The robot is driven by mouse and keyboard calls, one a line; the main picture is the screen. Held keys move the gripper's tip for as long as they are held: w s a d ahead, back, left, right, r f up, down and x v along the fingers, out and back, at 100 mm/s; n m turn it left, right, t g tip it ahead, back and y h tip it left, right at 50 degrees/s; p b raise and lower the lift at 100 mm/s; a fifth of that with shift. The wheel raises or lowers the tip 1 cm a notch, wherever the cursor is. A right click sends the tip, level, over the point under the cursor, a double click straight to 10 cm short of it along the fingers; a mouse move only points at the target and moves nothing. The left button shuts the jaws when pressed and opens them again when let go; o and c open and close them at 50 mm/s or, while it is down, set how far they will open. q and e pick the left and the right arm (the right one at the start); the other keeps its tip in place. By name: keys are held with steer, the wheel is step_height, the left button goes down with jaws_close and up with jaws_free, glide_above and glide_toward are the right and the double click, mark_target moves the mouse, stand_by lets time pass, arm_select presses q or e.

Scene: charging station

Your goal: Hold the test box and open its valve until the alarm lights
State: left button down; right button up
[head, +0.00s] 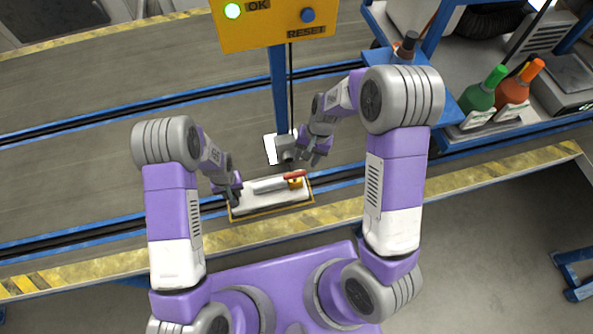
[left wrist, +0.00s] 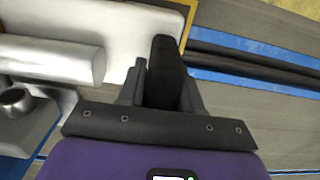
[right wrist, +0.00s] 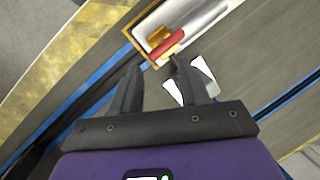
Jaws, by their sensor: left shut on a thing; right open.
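The test box (head: 265,203) is a white plate with a yellow edge, carrying a silver cylinder (head: 268,186) and a brass valve (head: 296,183) with a red handle (head: 295,174). The red handle also shows in the right wrist view (right wrist: 166,43). My left gripper (head: 236,198) is at the box's left end, shut on a dark upright grip (left wrist: 165,70) beside the white plate. My right gripper (head: 315,158) is open and empty, above and behind the valve. In the right wrist view the handle lies just beyond its fingertips (right wrist: 154,68), apart from them.
Green (head: 484,92) and orange (head: 515,92) bottles stand at right. The conveyor left of the box is clear.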

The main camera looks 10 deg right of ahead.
mark_target(295, 174)
steer(key=a+f+m, duration=0.1)
steer(key=f+m, duration=0.2)
steer(key=m, duration=0.1)
steer(key=a+f+m+y, duration=0.1)
steer(key=f+m, duration=0.3)
steer(key=a+f+m, duration=0.1)
steer(key=f+m, duration=0.2)
steer(key=m, duration=0.1)
steer(key=shift+w+f+m+t+y, duration=0.15)
steer(key=shift+w+m+t+y, duration=0.15)
steer(key=shift+w+m, duration=0.1)
steer(key=shift+c, duration=0.3)
jaws_close()
